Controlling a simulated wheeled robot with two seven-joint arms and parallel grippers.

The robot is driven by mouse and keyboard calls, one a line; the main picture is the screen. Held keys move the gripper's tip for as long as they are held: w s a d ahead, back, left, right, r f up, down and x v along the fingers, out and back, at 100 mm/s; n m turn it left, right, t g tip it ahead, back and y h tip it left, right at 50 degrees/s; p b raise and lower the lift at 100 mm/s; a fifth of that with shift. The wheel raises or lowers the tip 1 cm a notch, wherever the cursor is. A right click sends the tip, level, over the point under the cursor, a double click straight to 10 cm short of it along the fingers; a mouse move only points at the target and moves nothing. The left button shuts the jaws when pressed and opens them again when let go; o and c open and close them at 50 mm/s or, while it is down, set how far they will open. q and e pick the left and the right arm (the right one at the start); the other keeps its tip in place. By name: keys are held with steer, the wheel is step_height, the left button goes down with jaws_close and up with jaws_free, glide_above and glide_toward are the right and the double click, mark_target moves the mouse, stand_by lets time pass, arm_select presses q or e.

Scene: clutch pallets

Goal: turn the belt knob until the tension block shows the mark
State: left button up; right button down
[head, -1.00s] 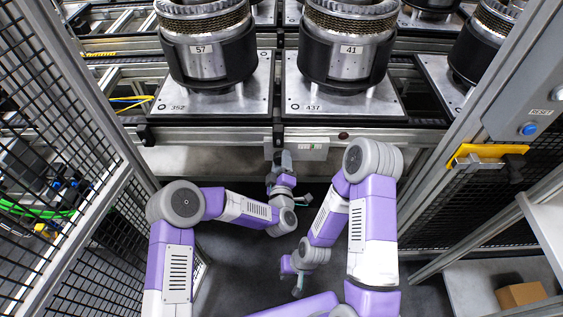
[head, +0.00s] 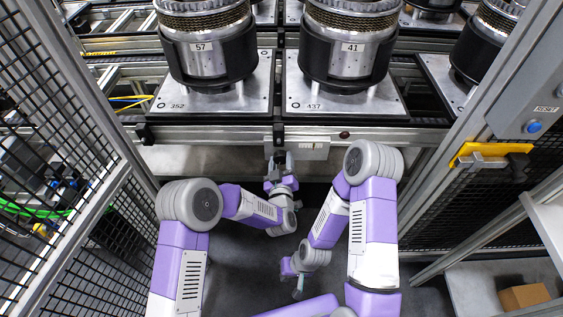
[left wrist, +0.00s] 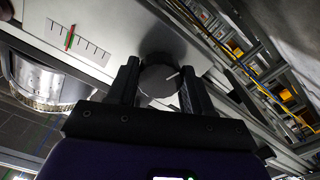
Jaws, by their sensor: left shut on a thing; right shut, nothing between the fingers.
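The dark round belt knob (left wrist: 160,76) with a white line on its face sits between the fingers of my left gripper (left wrist: 160,88) in the left wrist view. In the head view my left gripper (head: 279,160) is at the conveyor's front edge, hiding the knob. It is shut on the knob. The tension block's white scale (left wrist: 66,37) has black ticks, a red line and a green line close together left of centre; their exact overlap is too small to tell. The block (head: 311,151) is tiny in the head view. My right gripper (head: 297,291) hangs low, shut and empty.
Pallets (head: 346,101) with clutches (head: 345,62) stand on the conveyor above the knob. Mesh fencing (head: 65,130) closes the left. A reset box (head: 530,115) and yellow bracket (head: 485,152) are at the right. A cardboard box (head: 523,296) sits lower right.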

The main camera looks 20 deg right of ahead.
stand_by(0.3)
arm_select(q)
steer(key=o, duration=1)
steer(key=shift+o, duration=0.2)
steer(key=p+v, duration=0.1)
steer(key=v, duration=0.6)
steer(key=shift+s, duration=0.3)
steer(key=shift+a, duration=0.1)
